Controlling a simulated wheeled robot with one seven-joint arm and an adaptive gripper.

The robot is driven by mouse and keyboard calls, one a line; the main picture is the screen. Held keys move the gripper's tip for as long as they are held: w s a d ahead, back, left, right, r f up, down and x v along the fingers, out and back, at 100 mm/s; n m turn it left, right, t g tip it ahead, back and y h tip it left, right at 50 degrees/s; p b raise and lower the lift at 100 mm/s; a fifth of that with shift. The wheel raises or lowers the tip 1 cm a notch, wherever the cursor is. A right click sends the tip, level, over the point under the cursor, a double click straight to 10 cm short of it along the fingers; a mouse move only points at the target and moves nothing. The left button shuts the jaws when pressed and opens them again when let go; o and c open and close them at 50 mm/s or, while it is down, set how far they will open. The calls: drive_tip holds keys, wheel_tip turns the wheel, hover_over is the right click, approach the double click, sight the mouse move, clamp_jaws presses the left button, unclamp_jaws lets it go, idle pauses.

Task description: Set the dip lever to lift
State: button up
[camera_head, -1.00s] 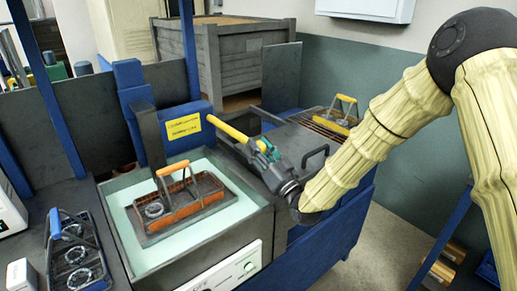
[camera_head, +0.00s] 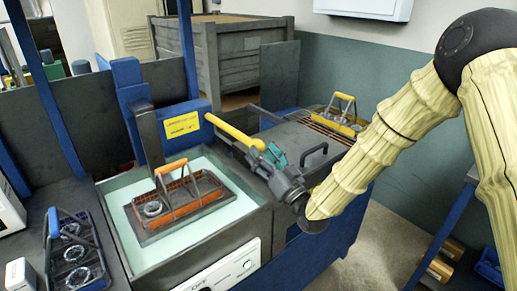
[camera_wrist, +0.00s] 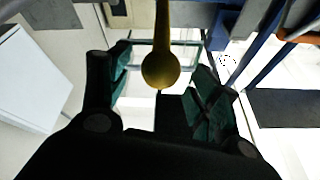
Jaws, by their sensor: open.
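The dip lever (camera_head: 232,136) is a yellow bar with a rounded end. It slants down to the right from the blue column (camera_head: 130,85) beside the bath. My gripper (camera_head: 266,156) is at the lever's outer end, with teal finger pads. In the wrist view the yellow knob (camera_wrist: 160,68) shows between the open fingers of my gripper (camera_wrist: 160,85), with gaps on both sides. A basket with an orange handle (camera_head: 172,167) sits in the pale liquid of the bath (camera_head: 215,217). I see no lever position marks that I can read.
A yellow label (camera_head: 182,125) is on the column. A grey lid with a black handle (camera_head: 314,153) lies right of the bath, under my forearm. A yellow-handled basket (camera_head: 344,103) stands behind it. A blue-handled rack (camera_head: 72,245) is at the left.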

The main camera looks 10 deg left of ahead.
drive_tip(key=v, duration=0.9)
drive_tip(key=shift+r+p, duration=0.3)
drive_tip(key=c, duration=0.6)
drive_tip(key=r+h+p, duration=0.1)
drive_tip(key=r+p, duration=0.1)
drive_tip(key=r, duration=0.1)
drive_tip(key=r+n+g+h+p, duration=0.1)
drive_tip(key=r+p, duration=0.2)
drive_tip(key=w+a+r+g+h+p, duration=0.1)
drive_tip(key=r+p, duration=0.1)
drive_tip(key=p, duration=0.1)
drive_tip(key=shift+a+r+n+h, duration=0.1)
drive_tip(key=shift+r+n+h, duration=0.2)
drive_tip(key=shift+r+n, duration=0.1)
clamp_jaws()
drive_tip(key=s+d+r+n+g+h+p, duration=0.1)
drive_tip(key=s+r+n+g+h+p, duration=0.1)
drive_tip(key=r+p, duration=0.6)
drive_tip(key=shift+s+d+r+g+h+p, duration=0.25)
drive_tip(key=shift+s+g+h+p, duration=0.4)
drive_tip(key=shift+h, duration=0.45)
